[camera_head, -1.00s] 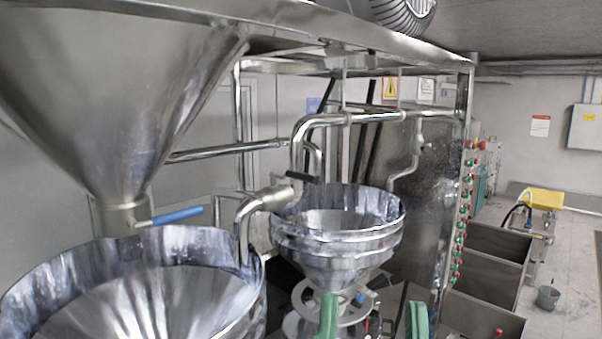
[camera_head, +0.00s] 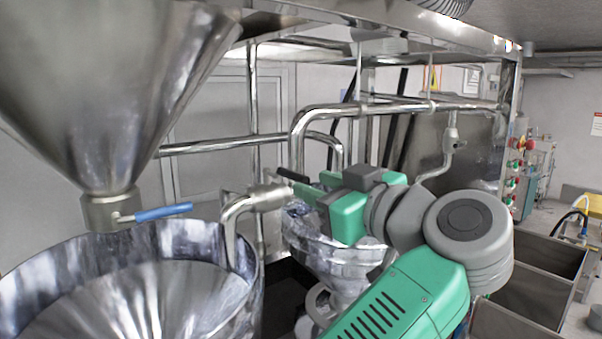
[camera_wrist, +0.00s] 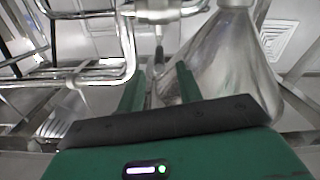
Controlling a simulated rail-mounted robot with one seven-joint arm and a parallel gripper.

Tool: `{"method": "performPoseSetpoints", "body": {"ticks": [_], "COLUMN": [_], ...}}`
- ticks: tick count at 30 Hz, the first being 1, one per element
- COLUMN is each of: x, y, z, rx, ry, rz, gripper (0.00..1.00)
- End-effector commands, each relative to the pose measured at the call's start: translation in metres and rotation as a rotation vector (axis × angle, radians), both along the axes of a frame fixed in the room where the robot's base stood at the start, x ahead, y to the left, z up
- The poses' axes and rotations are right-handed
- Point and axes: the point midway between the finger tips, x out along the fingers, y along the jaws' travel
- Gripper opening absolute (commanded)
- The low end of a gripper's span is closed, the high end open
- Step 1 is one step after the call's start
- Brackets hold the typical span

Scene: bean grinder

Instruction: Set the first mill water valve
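The water valve is a black lever (camera_head: 292,175) on the steel pipe (camera_head: 262,197) whose spout bends down over the first large bowl (camera_head: 245,262). My gripper (camera_head: 313,184) is just right of the lever in the head view, its green fingers pointing left toward it. In the wrist view my gripper (camera_wrist: 159,82) shows two green fingers standing apart, so it is open. A thin dark piece (camera_wrist: 158,58) hangs from a pipe fitting (camera_wrist: 165,10) between and beyond the fingertips; it looks like the lever, with contact unclear.
A large steel hopper (camera_head: 105,85) with a blue-handled valve (camera_head: 163,212) hangs over the first bowl. A second bowl (camera_head: 340,262) stands below my arm. Pipes (camera_head: 390,108) run close behind my gripper. Red and green buttons (camera_head: 513,166) line the frame post.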

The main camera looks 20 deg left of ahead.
Motion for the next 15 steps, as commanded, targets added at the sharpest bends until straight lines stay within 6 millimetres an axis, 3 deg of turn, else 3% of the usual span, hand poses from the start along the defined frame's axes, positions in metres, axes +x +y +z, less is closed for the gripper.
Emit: {"method": "performPoseSetpoints", "body": {"ticks": [6, 15], "x": [0.021, 0.034], "y": [0.036, 0.053], "z": [0.006, 0.001], "rx": [0.002, 0.000], "ry": [0.002, 0.000], "rz": [0.002, -0.003], "gripper": [0.35, 0.35]}}
